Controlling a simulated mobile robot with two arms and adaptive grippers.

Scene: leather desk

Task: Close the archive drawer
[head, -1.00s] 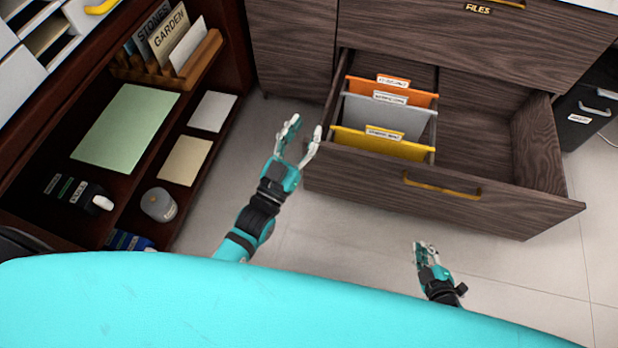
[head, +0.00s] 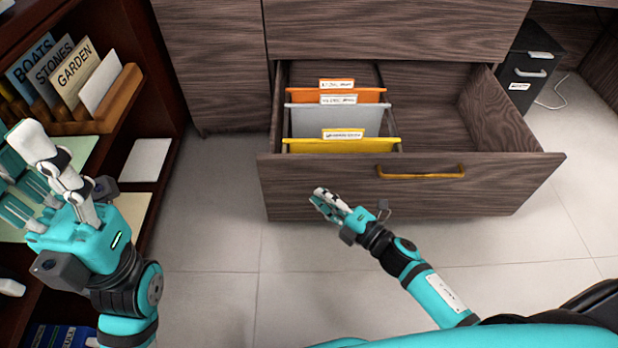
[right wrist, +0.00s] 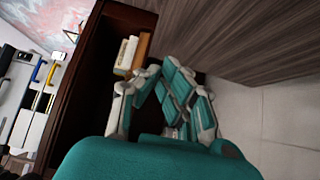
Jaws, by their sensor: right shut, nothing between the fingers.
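The archive drawer (head: 320,190) is pulled out of the brown wood cabinet, with a yellow handle (head: 420,172) on its front panel. Orange, grey and yellow hanging folders (head: 345,145) stand in its left half. My right gripper (head: 324,200) is shut and empty, in front of the drawer's front panel, left of and below the handle. I cannot tell whether it touches the panel. In the right wrist view its fingers (right wrist: 175,88) are folded together beside a wood panel (right wrist: 230,40). My left gripper (head: 28,165) is open and empty at the left, over the bookshelf.
The dark bookshelf (head: 160,90) at the left holds cards in a wooden rack (head: 110,115) and sheets of paper (head: 147,158). A black cabinet (head: 528,70) stands right of the drawer. The tiled floor (head: 210,250) in front of the drawer is clear.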

